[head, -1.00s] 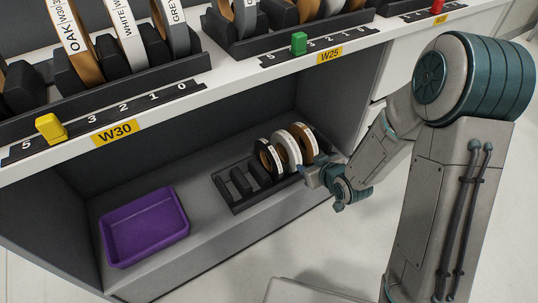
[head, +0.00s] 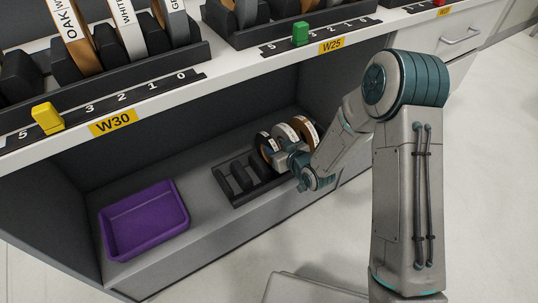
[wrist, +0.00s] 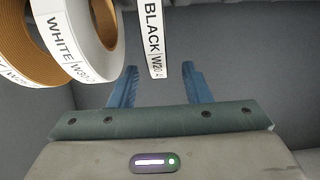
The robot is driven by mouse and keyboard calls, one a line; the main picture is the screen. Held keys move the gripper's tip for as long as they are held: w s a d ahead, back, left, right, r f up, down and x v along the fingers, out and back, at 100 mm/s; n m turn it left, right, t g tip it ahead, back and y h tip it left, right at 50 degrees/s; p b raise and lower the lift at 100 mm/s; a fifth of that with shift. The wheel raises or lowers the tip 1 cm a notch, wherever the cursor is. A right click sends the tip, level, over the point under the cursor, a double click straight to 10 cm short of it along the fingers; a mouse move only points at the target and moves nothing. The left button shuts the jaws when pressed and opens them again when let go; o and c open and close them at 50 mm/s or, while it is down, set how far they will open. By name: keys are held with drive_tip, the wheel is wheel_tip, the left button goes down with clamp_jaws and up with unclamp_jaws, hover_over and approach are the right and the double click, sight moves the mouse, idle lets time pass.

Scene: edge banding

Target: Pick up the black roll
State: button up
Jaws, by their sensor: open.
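The black roll (head: 265,148) stands upright in the dark rack (head: 240,200) on the lower shelf, leftmost of the rolls there. In the wrist view, its label strip (wrist: 153,40) reads BLACK and W2 with the rest unclear. My gripper (wrist: 160,67) is open, its two blue fingers apart with the lower end of the black roll's strip between the tips. I cannot tell whether either finger touches it. In the head view my gripper (head: 286,160) is at the front of the rolls and partly hides them.
A white roll (wrist: 75,40) and a brown roll (wrist: 25,50) stand beside the black roll. A purple bin (head: 145,222) sits left on the same shelf, with empty rack slots between. The upper counter (head: 250,55), with more rolls and coloured sliders, overhangs the shelf.

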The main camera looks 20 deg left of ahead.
sight(272, 141)
drive_tip(key=x, duration=0.2)
drive_tip(key=r+b+x, duration=0.1)
drive_tip(key=x, duration=0.2)
drive_tip(key=shift+a+b, duration=0.1)
drive_tip(key=shift+b, duration=0.2)
clamp_jaws()
